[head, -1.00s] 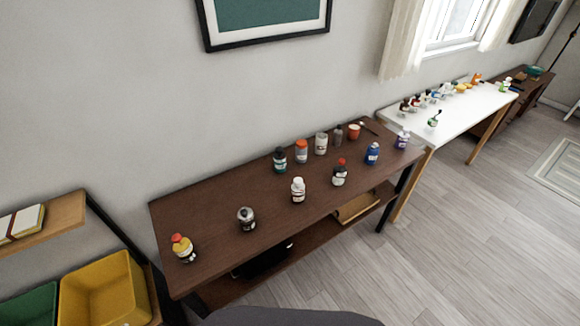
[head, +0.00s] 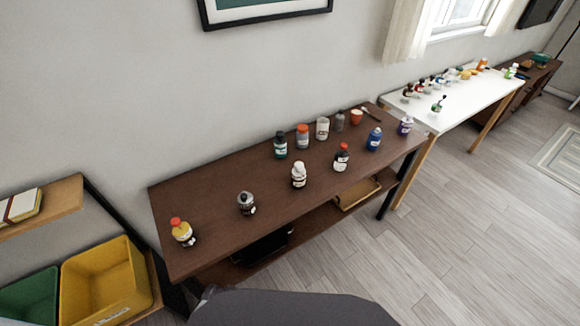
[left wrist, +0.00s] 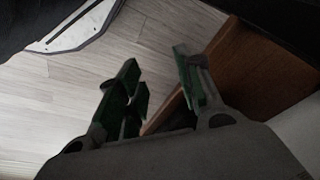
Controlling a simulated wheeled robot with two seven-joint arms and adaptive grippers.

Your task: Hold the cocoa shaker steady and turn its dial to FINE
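Several small bottles and jars stand upright on a dark brown table in the head view. One is a short dark jar with a grey top and a pale label (head: 246,203), near the table's front left. I cannot tell which container is the cocoa shaker, and no dial or FINE mark can be read at this size. My left gripper (left wrist: 157,78) shows in the left wrist view with its green-padded fingers apart and nothing between them. Neither gripper shows in the head view, so my right gripper is out of sight.
The dark brown table (head: 215,222) has bare room at its left end. A white table (head: 470,105) adjoins at right. A yellow bin (head: 105,280) is at lower left. The wooden floor is clear.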

